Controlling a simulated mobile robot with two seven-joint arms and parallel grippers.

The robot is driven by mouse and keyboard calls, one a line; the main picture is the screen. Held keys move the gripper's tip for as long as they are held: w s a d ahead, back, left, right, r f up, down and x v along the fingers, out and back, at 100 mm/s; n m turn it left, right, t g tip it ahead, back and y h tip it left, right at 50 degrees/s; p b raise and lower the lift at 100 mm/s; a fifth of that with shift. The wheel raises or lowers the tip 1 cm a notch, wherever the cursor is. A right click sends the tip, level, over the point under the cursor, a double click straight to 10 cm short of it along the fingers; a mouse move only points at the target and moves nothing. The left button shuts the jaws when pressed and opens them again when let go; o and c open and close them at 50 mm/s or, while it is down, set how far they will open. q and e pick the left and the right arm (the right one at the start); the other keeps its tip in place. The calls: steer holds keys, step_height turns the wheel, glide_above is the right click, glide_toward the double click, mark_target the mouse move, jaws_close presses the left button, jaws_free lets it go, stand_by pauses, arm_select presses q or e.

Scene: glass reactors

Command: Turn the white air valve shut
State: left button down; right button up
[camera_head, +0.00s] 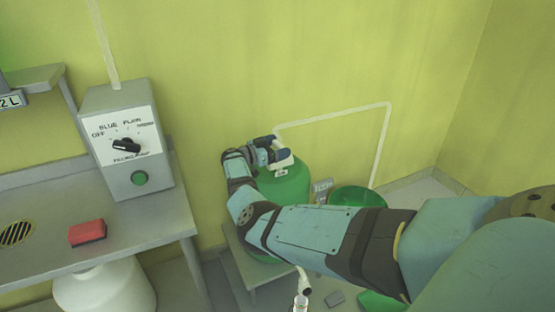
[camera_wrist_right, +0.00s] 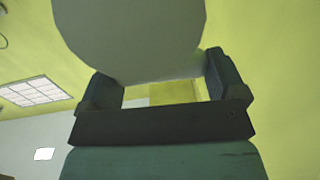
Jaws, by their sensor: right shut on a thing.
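A green tank (camera_head: 292,187) stands on a low grey stand against the yellow wall. The white air valve (camera_head: 283,164) is on top of it, partly covered by my right gripper (camera_head: 268,150). My right arm reaches in from the right side of the head view, and the gripper is shut on the valve. In the right wrist view a large pale rounded piece, seemingly the valve (camera_wrist_right: 135,35), sits between the two dark fingers of the right gripper (camera_wrist_right: 163,84). The valve's exact angle is hard to tell. My left gripper is not in view.
A white pipe (camera_head: 335,118) runs along the wall behind the tank. A green bucket (camera_head: 357,196) stands right of it. On the left, a metal bench carries a control box (camera_head: 126,140) with a black dial and a red block (camera_head: 87,232). A white hose end (camera_head: 304,282) hangs below.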

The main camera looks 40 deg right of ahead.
steer(key=shift+f+m+g+b, duration=0.1)
steer(key=shift+m+g+b, duration=0.4)
steer(key=shift+g+b, duration=0.3)
steer(key=shift+y, duration=0.3)
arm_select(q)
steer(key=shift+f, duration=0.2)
arm_select(e)
steer(key=o, duration=0.6)
steer(key=shift+d, duration=0.1)
arm_select(q)
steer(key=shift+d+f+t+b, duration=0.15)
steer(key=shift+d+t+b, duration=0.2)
steer(key=shift+b, duration=0.75)
arm_select(e)
steer(key=shift+o, duration=0.2)
steer(key=v, duration=1.3)
steer(key=shift+w+a, duration=0.15)
steer(key=shift+a, duration=0.25)
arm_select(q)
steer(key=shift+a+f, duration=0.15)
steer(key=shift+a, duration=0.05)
